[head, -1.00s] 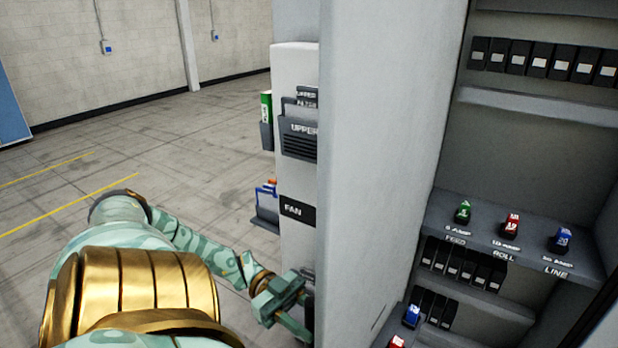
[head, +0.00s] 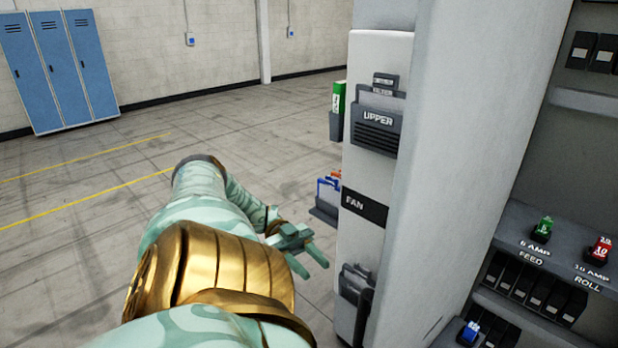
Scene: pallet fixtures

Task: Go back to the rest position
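My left arm comes in from the lower left. My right gripper is not in the head view.
A tall cabinet (head: 465,150) fills the right, with a green fuse (head: 542,230), a red fuse (head: 598,250) and a blue fuse (head: 468,332) on its shelves. File pockets (head: 376,130) hang on its side. Blue lockers (head: 58,70) stand far left. The floor (head: 90,240) at left is clear.

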